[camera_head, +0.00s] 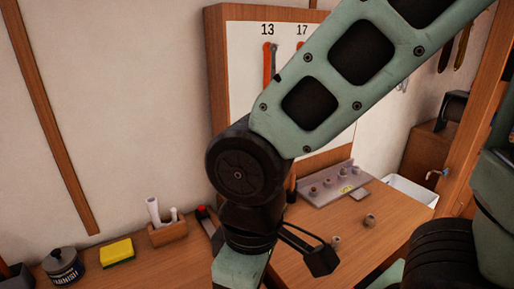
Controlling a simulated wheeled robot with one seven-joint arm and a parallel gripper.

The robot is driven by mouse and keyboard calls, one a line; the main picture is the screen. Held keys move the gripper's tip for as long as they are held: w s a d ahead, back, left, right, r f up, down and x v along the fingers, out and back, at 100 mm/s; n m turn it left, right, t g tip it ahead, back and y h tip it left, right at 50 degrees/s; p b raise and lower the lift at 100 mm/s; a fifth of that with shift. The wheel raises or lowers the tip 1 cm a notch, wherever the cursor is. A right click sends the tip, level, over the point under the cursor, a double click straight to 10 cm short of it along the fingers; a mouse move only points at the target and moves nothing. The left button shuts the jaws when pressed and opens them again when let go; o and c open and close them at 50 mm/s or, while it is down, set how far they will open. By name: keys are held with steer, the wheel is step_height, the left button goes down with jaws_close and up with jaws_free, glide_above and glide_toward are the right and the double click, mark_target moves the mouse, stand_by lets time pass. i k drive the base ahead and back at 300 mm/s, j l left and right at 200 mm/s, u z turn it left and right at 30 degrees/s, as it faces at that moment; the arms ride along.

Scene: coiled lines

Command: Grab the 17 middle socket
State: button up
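A grey socket rail (322,198) lies on the wooden workbench (372,247) below the tool board, with several small metallic sockets standing along it and a yellow mark on its face. Two loose sockets stand on the bench in front of it: one on the right (370,220) and one nearer my wrist (336,241). No size numbers on the sockets can be read, so I cannot tell which is the 17. My arm crosses the middle of the view, and its wrist points down left of the loose sockets. My gripper's fingers are below the picture edge and out of sight.
The white tool board (242,75) shows labels 13 and 17 above hanging wrenches; my arm hides part of it. A varnish jar (63,267), yellow sponge (117,253) and wooden holder (167,233) stand left. A white bin (412,190) is at right. Bench around the loose sockets is clear.

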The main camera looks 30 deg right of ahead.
mark_target(343, 171)
steer(key=l+z, duration=0.4)
steer(key=l, duration=0.25)
steer(key=l+z, duration=0.35)
steer(key=l, duration=0.25)
steer(key=i, duration=0.05)
